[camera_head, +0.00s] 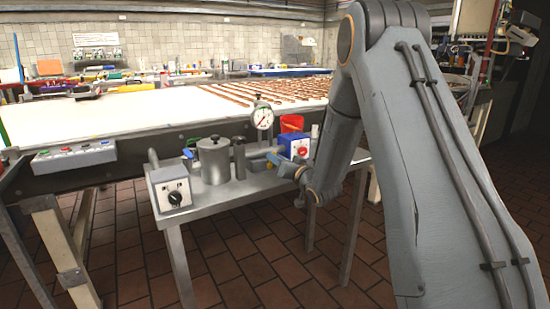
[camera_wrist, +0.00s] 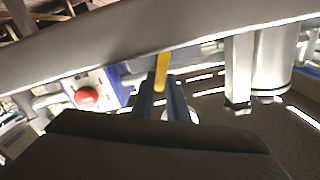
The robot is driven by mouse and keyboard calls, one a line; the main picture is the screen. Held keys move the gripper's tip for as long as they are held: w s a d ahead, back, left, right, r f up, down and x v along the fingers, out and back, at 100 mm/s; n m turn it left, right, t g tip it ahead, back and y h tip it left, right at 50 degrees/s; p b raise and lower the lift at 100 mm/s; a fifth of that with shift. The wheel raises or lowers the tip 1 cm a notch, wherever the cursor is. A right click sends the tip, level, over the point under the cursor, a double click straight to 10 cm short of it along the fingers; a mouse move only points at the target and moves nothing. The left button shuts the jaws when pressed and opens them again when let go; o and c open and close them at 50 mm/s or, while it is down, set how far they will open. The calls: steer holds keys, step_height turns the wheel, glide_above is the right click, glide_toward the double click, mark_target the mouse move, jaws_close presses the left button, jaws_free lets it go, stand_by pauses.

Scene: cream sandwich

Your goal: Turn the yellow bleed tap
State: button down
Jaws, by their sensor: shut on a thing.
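The yellow bleed tap (camera_wrist: 162,66) shows in the wrist view as a narrow yellow lever. Its end lies between the blue fingers of my gripper (camera_wrist: 161,91), which are shut on it. In the head view my gripper (camera_head: 274,158) is low at the right part of the small metal bench (camera_head: 222,194), beside the blue and white box with a red button (camera_head: 295,146). The tap is too small to make out clearly there, and my wrist covers part of that area. The tap's base is hidden in both views.
A metal pot (camera_head: 214,162) stands left of my gripper, with a round gauge (camera_head: 263,118) behind. A grey box with a black knob (camera_head: 171,190) sits at the bench's front left. The long white conveyor (camera_head: 130,112) runs behind. The tiled floor in front is clear.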

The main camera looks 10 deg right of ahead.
steer(key=m+p, duration=0.1)
steer(key=m, duration=0.1)
steer(key=d+m, duration=0.1)
steer(key=m, duration=0.1)
steer(key=f+m+p, duration=0.1)
steer(key=m, duration=0.1)
steer(key=shift+w+d+p, duration=0.25)
steer(key=shift+d+p, duration=0.05)
steer(key=shift+w+d+f+m+p, duration=0.1)
steer(key=shift+f+m+p, duration=0.2)
steer(key=shift+m, duration=0.7)
steer(key=shift+s+d+f+m+p, duration=0.15)
steer(key=shift+f+m+p, duration=0.15)
steer(key=shift+m, duration=0.7)
steer(key=shift+w+d+f+m+p, duration=0.15)
steer(key=shift+f+m+p, duration=0.15)
steer(key=shift+m, duration=0.7)
steer(key=shift+f, duration=0.1)
steer(key=c, duration=1.7)
jaws_free()
steer(key=shift+a, duration=0.1)
steer(key=shift+f, duration=0.15)
